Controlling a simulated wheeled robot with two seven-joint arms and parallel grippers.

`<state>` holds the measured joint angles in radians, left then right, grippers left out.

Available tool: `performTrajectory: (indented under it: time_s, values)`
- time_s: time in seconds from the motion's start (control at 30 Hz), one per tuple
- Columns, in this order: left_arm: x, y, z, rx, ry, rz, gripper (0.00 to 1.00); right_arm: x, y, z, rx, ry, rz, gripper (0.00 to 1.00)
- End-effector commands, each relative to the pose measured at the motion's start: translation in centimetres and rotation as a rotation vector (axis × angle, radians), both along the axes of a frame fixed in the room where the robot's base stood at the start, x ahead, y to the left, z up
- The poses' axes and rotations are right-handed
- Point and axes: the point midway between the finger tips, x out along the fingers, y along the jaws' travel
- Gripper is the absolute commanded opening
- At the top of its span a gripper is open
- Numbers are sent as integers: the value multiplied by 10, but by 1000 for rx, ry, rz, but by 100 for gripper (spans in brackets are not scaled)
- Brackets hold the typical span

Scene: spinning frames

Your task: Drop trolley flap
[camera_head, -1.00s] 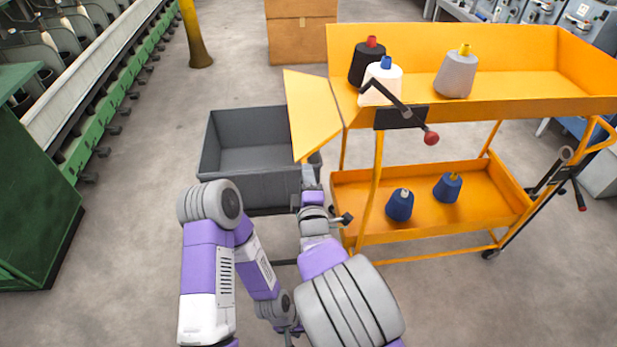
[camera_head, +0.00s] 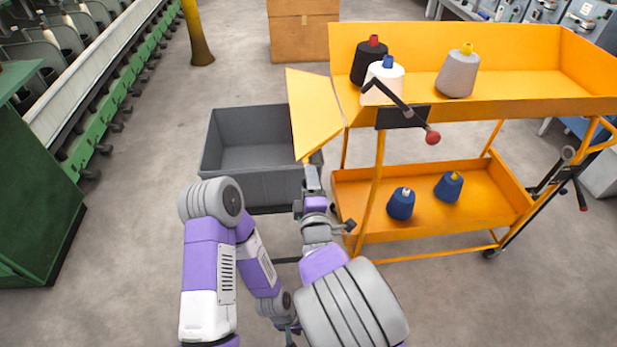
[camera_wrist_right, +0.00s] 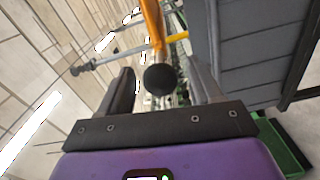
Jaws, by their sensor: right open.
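The orange trolley (camera_head: 470,100) stands at the right with an upper and a lower tray. Its flap (camera_head: 313,115), a yellow-orange panel at the left end of the upper tray, slopes outward over the grey bin's side. A bent dark lever with a red knob (camera_head: 432,137) sits on a black plate at that corner. My right gripper (camera_head: 311,180) is below the flap, beside the bin, empty. In the right wrist view its dark fingers are apart (camera_wrist_right: 160,92); a dark round end (camera_wrist_right: 160,78) on an orange bar appears between them, apparently not gripped. My left gripper does not show.
The grey bin (camera_head: 215,165) stands left of the trolley. Black, white and grey cones are on the upper tray; two blue cones (camera_head: 400,204) are on the lower. A cardboard box (camera_head: 303,38) is behind. Green machinery lines the left. The floor between is clear.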

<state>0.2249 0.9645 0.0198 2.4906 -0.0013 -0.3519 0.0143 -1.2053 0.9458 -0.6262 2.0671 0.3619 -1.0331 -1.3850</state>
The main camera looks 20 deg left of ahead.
Motion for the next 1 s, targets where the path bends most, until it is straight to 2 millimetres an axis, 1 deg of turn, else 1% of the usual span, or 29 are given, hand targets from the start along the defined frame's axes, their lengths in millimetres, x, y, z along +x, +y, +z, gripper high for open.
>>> performTrajectory:
  time_s: [0.03,0.2,0.3,0.4,0.93,1.0]
  values:
    - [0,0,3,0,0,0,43,-9,-3,2,-1,2,1,64]
    - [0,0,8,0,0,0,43,-33,-13,1,-2,1,1,64]
    - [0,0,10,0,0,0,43,-43,-17,1,0,0,1,64]
    - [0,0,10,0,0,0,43,-49,-20,1,0,0,0,64]
    - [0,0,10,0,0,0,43,-50,-21,0,0,-1,0,64]
    - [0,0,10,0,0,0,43,-49,-23,-2,3,9,-4,64]
